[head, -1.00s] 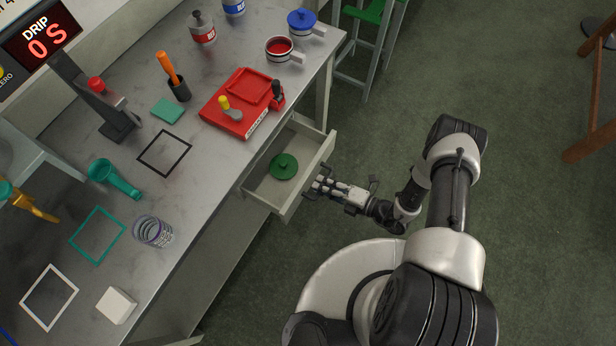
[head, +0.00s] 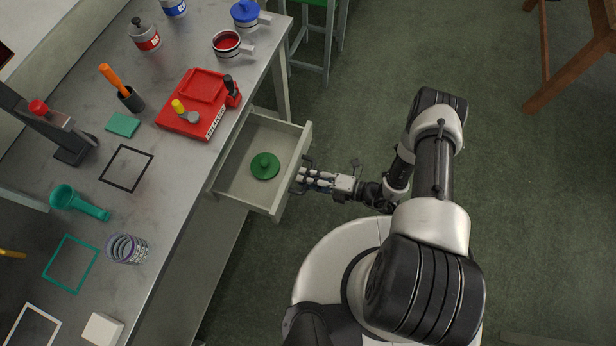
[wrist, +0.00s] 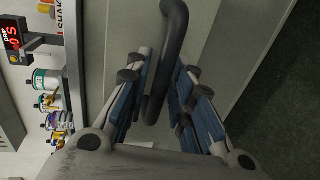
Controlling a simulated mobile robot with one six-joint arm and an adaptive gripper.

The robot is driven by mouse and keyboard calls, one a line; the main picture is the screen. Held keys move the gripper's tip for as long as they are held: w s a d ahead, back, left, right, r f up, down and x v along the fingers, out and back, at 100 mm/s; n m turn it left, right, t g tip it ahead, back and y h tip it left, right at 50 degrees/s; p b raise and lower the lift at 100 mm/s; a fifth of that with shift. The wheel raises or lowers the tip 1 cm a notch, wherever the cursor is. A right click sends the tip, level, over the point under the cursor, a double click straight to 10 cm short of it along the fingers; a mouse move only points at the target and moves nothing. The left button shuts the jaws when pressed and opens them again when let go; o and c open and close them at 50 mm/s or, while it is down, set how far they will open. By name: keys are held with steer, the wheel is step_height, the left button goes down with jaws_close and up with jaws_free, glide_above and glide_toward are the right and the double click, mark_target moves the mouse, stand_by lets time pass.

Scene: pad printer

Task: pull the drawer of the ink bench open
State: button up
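The drawer (head: 233,190) of the ink bench stands well out from under the bench top, showing its pale inside. A round green lid-like piece with a knob (head: 265,166) lies in it. My gripper (head: 302,179) is at the outer face of the drawer front. In the wrist view, the dark curved bar handle (wrist: 174,45) runs down between the fingers of my gripper (wrist: 161,75). The fingers appear closed about the bar, with blue pads on both sides of it.
The ink bench (head: 185,165) carries a red pad printer block (head: 190,118), a red ink cup (head: 228,44), a teal scoop (head: 75,203) and a ringed clear cup (head: 127,249). A green stool (head: 312,60) stands beyond.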

steer(key=shift+o, duration=0.9)
steer(key=shift+d, duration=0.15)
steer(key=shift+d, duration=0.25)
steer(key=v, duration=1.1)
steer(key=shift+s, duration=0.25)
